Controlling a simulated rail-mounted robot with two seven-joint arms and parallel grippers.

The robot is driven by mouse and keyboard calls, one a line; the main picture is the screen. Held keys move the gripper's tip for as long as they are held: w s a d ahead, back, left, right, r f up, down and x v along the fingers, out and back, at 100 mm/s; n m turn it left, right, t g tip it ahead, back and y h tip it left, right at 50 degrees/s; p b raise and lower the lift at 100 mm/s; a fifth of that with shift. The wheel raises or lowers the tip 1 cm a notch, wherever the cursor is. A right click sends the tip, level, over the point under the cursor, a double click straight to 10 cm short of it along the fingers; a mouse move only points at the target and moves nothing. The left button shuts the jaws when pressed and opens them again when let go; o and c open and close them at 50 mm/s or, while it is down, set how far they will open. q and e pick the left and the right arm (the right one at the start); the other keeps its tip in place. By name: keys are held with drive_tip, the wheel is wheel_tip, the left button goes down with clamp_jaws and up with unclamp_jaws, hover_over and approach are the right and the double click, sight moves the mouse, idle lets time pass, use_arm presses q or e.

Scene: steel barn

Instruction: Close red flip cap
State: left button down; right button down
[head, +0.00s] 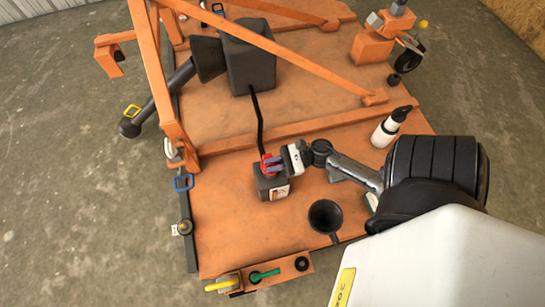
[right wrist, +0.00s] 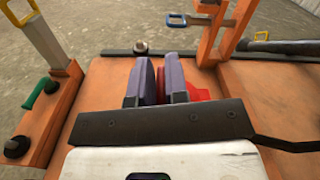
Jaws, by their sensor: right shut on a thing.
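The red flip cap (head: 265,160) is on top of a small dark box-shaped container (head: 262,183) with a pale label, standing on the orange deck. My right gripper (head: 272,164) reaches in from the right, its purple fingers at the cap. In the right wrist view the two purple fingers (right wrist: 157,84) have red between them, and more of the red cap (right wrist: 203,94) shows to the right of the right finger. The gripper is shut on the cap. The fingers hide part of the cap, so its exact angle cannot be told. My left gripper is not in view.
The orange deck (head: 225,225) has a black funnel (head: 325,215) near the front and a white bottle (head: 388,130) at right. A black tube (head: 257,115) runs from the container area to a dark tank (head: 248,65). Orange bars cross behind.

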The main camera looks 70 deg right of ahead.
drive_tip(key=c, duration=1.2)
unclamp_jaws()
drive_tip(key=shift+w+d, duration=0.1)
drive_tip(key=shift+s+d, duration=0.2)
drive_tip(key=shift+s, duration=0.25)
drive_tip(key=p+v, duration=0.3)
drive_tip(key=v, duration=1)
drive_tip(key=shift+w, duration=0.1)
